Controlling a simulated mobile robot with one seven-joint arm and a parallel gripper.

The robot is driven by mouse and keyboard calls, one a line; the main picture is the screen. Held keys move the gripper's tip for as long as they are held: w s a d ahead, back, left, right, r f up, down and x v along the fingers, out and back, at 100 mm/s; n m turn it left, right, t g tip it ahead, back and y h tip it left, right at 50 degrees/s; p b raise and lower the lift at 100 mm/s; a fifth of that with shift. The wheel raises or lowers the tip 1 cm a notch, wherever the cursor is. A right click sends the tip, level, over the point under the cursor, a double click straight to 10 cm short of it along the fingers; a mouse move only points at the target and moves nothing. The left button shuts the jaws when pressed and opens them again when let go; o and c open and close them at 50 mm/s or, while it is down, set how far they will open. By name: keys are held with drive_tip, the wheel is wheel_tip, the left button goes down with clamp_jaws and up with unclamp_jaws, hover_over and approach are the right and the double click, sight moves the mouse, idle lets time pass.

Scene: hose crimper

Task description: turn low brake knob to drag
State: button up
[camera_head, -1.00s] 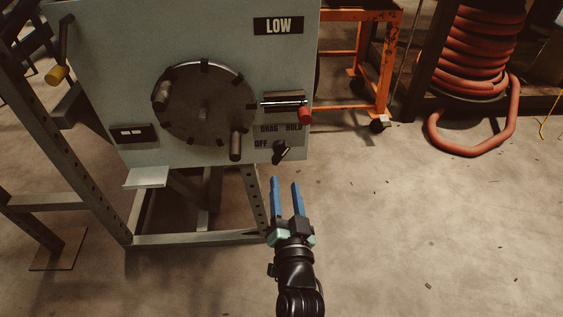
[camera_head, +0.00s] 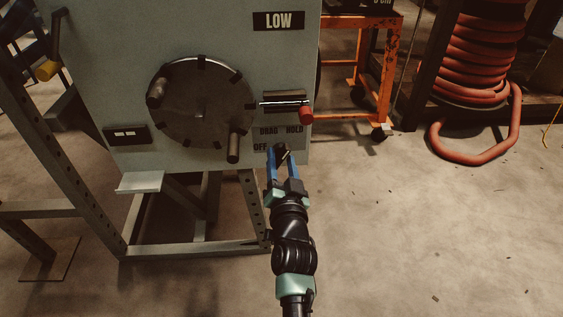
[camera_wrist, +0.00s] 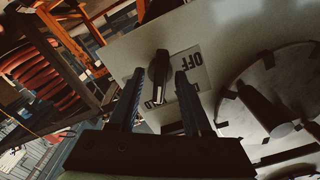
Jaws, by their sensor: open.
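The low brake knob (camera_head: 282,153) is a small black bar-shaped knob low on the right of the grey-green panel, below the DRAG (camera_head: 269,131) and HOLD (camera_head: 294,130) labels and right of OFF (camera_head: 260,147). My gripper (camera_head: 279,150) is open, its blue fingers reaching up to the panel around the knob. In the wrist view the knob (camera_wrist: 159,68) stands between the two fingers, with a visible gap on each side. OFF (camera_wrist: 185,62) is readable there; the other labels are mostly hidden. I cannot tell the knob's exact setting.
A large dark wheel (camera_head: 200,105) with handles is left of the knob. A red-tipped lever (camera_head: 306,115) sticks out just above the labels. The LOW sign (camera_head: 278,21) is higher up. Floor right of my arm is clear; an orange cart (camera_head: 365,70) and hose coil (camera_head: 485,60) stand behind.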

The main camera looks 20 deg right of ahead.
clamp_jaws()
drive_tip(key=shift+n, duration=0.3)
drive_tip(key=n+b, duration=0.2)
drive_tip(key=n, duration=0.3)
drive_tip(key=shift+n, duration=0.3)
drive_tip(key=n, duration=0.5)
drive_tip(key=shift+b, duration=0.35)
drive_tip(key=shift+n, duration=0.4)
unclamp_jaws()
drive_tip(key=shift+s, duration=0.1)
